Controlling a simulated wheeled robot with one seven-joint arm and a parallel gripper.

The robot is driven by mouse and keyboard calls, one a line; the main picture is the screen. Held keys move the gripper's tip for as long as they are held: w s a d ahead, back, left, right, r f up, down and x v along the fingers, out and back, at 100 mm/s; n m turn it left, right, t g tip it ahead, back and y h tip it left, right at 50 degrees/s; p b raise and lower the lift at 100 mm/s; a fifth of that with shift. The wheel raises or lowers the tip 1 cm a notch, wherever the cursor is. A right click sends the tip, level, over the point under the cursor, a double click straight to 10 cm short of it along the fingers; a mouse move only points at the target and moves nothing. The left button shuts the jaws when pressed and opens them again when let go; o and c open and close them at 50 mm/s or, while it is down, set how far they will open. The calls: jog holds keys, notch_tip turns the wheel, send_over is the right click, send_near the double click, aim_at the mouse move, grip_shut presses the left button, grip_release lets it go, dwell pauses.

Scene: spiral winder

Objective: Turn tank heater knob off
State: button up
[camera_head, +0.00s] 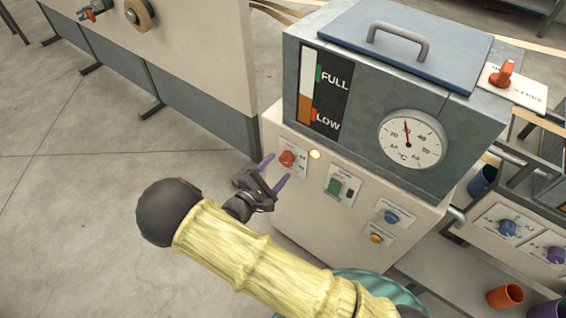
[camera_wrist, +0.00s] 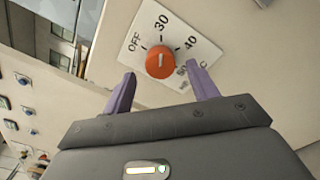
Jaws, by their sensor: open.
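The tank heater knob (camera_head: 288,159) is a round orange knob on a white plate, on the cream front panel under the tank. In the wrist view the knob (camera_wrist: 160,62) sits in the upper middle. Its plate (camera_wrist: 138,30) reads OFF at left, 30 at top, 40 at upper right and 50 at lower right. The knob's pale mark looks near upright, roughly toward 30. My gripper (camera_head: 277,169) is open and empty, with purple fingertips close to the panel. In the wrist view the fingers (camera_wrist: 161,75) spread to the knob's lower left and lower right. I cannot tell whether they touch anything.
A green switch (camera_head: 334,186), a blue button (camera_head: 391,217) and a yellow button (camera_head: 376,238) lie further right. The grey tank above bears a round temperature dial (camera_head: 412,138). Open floor lies left.

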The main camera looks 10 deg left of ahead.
aim_at(284, 162)
jog(key=shift+x, duration=1.85)
jog(key=shift+c, duration=0.2)
jog(key=c, duration=1)
jog(key=shift+o, duration=0.2)
